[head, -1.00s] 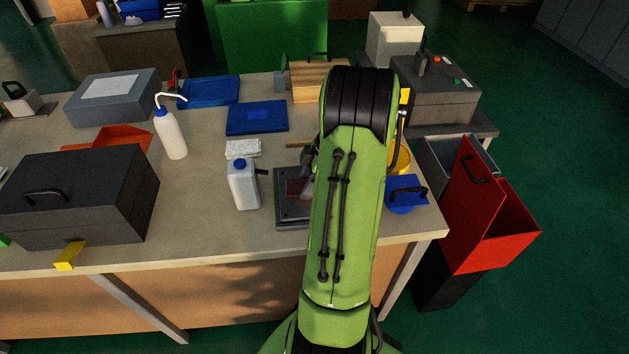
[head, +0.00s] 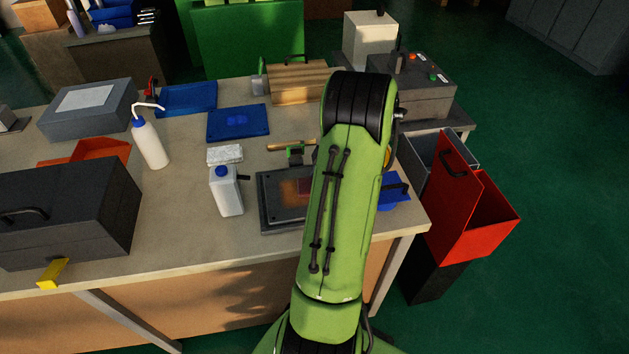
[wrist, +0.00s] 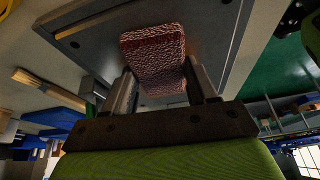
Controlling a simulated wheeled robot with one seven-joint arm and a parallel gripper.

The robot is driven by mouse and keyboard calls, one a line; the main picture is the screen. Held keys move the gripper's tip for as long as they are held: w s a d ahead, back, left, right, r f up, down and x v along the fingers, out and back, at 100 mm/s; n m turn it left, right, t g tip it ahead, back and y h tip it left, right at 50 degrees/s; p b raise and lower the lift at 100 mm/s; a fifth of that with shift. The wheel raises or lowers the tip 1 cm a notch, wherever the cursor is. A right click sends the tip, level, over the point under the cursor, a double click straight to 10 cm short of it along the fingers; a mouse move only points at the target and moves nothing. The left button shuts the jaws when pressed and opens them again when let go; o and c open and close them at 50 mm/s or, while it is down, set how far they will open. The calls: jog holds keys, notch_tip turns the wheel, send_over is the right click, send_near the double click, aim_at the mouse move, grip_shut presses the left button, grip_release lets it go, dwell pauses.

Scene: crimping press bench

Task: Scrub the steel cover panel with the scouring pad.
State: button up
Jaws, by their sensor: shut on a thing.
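The steel cover panel (head: 270,212) lies flat near the front right of the bench, a dark grey plate partly hidden by my arm. An orange-brown stain (head: 290,191) with a redder patch beside it shows on its top. In the wrist view my gripper (wrist: 160,88) is shut on the scouring pad (wrist: 152,46), a rough reddish-brown block between the two fingers. The panel (wrist: 95,35) is right behind the pad there; I cannot tell whether they touch. My arm hides the gripper in the head view.
A white jug (head: 226,192) with a blue cap stands just left of the panel. A silvery block (head: 225,155), a wooden-handled brush (head: 292,148) and a blue container (head: 392,192) are close by. A wash bottle (head: 150,142) stands farther left. Bare benchtop lies left of the jug.

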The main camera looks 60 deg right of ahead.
aim_at(299, 187)
jog(key=o, duration=0.7)
jog(key=shift+c, duration=0.2)
jog(key=shift+w+r, duration=0.1)
jog(key=shift+r, duration=0.3)
jog(key=shift+c, duration=0.5)
jog(key=c, duration=0.6)
jog(key=shift+w+a+f+b, duration=0.15)
jog(key=shift+w+a+b, duration=0.35)
jog(key=shift+w+a, duration=1.05)
jog(key=shift+c, duration=0.2)
jog(key=shift+w+a, duration=0.65)
jog(key=shift+w, duration=0.25)
jog(key=shift+s+d+p, duration=0.25)
jog(key=shift+s+d, duration=0.85)
jog(key=shift+s, duration=0.2)
jog(key=shift+s+d+p, duration=0.2)
jog(key=shift+s+d, duration=0.9)
jog(key=shift+s, duration=0.15)
jog(key=shift+w+r+p, duration=0.1)
jog(key=shift+r+p, duration=1.85)
jog(key=shift+r, duration=0.7)
